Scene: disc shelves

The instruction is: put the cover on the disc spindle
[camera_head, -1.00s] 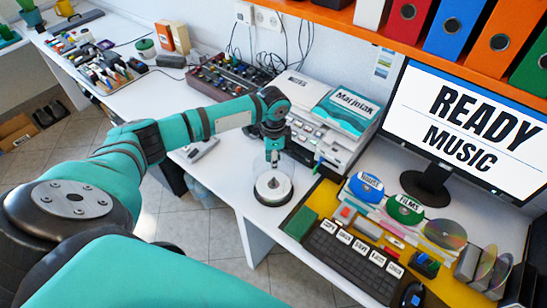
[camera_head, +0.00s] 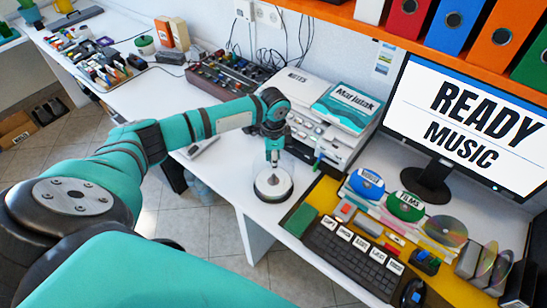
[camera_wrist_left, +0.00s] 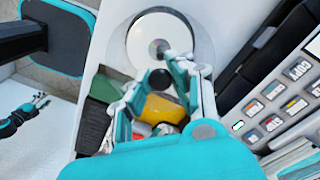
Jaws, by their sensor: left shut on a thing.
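The disc spindle (camera_head: 273,187) stands on the white desk near its front edge, a dark round base with pale discs. In the left wrist view it shows as a white disc (camera_wrist_left: 146,38) inside a pale, see-through ring. My left gripper (camera_head: 273,156) points down right over the spindle. In the left wrist view its fingers (camera_wrist_left: 160,79) are shut on a small black knob (camera_wrist_left: 159,80), which looks like the top of the clear cover. The cover's wall is hard to make out, so I cannot tell whether it is seated. My right gripper is out of view.
A keyboard (camera_head: 345,250) on a yellow mat, labelled discs (camera_head: 367,183) and a monitor (camera_head: 450,115) are to the right. A device stack (camera_head: 325,125) and a mixer (camera_head: 230,79) stand behind. The desk left of the spindle is mostly clear.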

